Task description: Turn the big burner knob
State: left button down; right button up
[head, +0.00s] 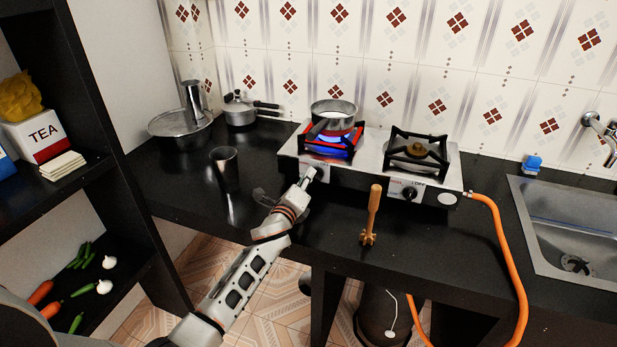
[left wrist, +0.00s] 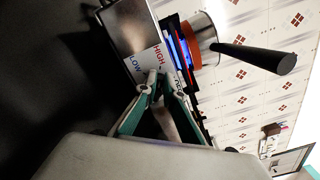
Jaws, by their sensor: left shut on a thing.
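The two-burner stove (head: 375,167) stands on the black counter. Its left burner (head: 330,144) is lit, with blue flame under a metal pan (head: 333,112). My left gripper (head: 310,174) is at the stove's front panel, below this burner. In the left wrist view its fingers (left wrist: 159,82) are closed together at the panel, beside the LOW and HIGH label (left wrist: 146,58). They are shut on the left burner's knob, which they mostly hide. The right burner's knob (head: 409,193) shows on the panel. My right gripper is not in view.
A wooden-handled tool (head: 373,212) and a dark metal cup (head: 225,169) are on the counter near my left arm. An orange hose (head: 507,240) runs from the stove's right side. A sink (head: 570,235) is at right, pots (head: 180,128) at back left.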

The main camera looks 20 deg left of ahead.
pick_arm(q)
jog(key=shift+f+n, duration=0.1)
jog(key=shift+n, duration=0.3)
jog(key=c, duration=2.2)
grip_release()
jog(key=shift+a, duration=0.1)
jog(key=shift+o, duration=0.2)
jog(key=shift+s, duration=0.1)
jog(key=s, duration=1.2)
jog(key=shift+a, duration=0.15)
